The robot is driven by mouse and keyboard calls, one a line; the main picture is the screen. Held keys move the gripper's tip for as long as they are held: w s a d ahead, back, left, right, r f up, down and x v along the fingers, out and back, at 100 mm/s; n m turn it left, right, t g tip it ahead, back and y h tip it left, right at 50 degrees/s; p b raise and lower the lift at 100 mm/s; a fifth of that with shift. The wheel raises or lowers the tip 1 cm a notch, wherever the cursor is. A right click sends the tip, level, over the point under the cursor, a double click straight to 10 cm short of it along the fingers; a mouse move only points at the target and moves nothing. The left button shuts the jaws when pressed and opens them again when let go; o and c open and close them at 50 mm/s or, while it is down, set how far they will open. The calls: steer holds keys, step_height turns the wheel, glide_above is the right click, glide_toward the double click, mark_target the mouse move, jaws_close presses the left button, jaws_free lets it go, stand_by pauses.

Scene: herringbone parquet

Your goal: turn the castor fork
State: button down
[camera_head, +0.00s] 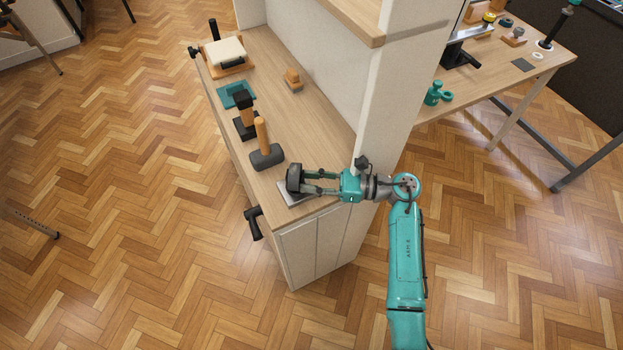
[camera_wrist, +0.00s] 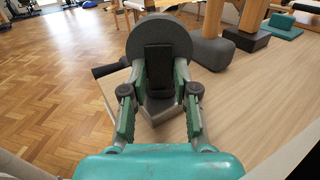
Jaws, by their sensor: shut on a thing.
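The castor is a dark round wheel (camera_head: 294,177) in a fork, standing on a light grey plate (camera_head: 287,195) near the front end of the wooden counter. In the wrist view the wheel (camera_wrist: 160,35) faces me, with a black block-like part of the fork (camera_wrist: 158,72) below its middle. My gripper (camera_head: 304,181) reaches in from the right, low over the counter. Its two green fingers lie on either side of the fork in the wrist view (camera_wrist: 159,85), shut on it. The finger pads' exact contact is partly hidden.
A mallet (camera_head: 267,156) with a dark head lies just behind the castor. Beyond it are another dark-headed tool (camera_head: 244,103), a teal tray (camera_head: 228,99) and a small wooden block (camera_head: 293,79). A white post (camera_head: 385,95) rises beside my wrist. A black handle (camera_head: 254,222) juts from the counter's side.

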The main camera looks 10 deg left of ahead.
mark_target(303, 200)
steer(key=m+t, duration=0.1)
steer(key=t, duration=0.1)
steer(key=s+m+t, duration=0.1)
steer(key=m+t, duration=0.1)
steer(key=shift+s+a+t+h, duration=0.1)
steer(key=shift+s+t+h, duration=0.1)
steer(key=shift+t+h, duration=0.1)
steer(key=m+t, duration=0.1)
steer(key=t, duration=0.1)
steer(key=s+m+t+h, duration=0.1)
steer(key=t, duration=0.1)
steer(key=shift+a+m+h, duration=0.2)
steer(key=shift+m+h, duration=0.1)
steer(key=shift+m, duration=0.1)
steer(key=shift+s+a+m+t+h, duration=0.1)
steer(key=shift+a+m+t+h, duration=0.05)
steer(key=shift+m+t+h, duration=0.6)
steer(key=shift+s+a+m+t+h, duration=0.15)
steer(key=shift+m+t+h, duration=0.35)
steer(key=shift+t, duration=0.35)
steer(key=shift+s+a+m+t+h, duration=0.1)
steer(key=shift+m+t+h, duration=0.55)
steer(key=shift+t, duration=0.15)
steer(key=shift+s+a+m+t+h, duration=0.1)
steer(key=shift+a+m+t+h, duration=0.05)
steer(key=shift+m+t+h, duration=0.75)
steer(key=c, duration=0.9)
jaws_free()
steer(key=v, duration=1.2)
steer(key=shift+r, duration=0.1)
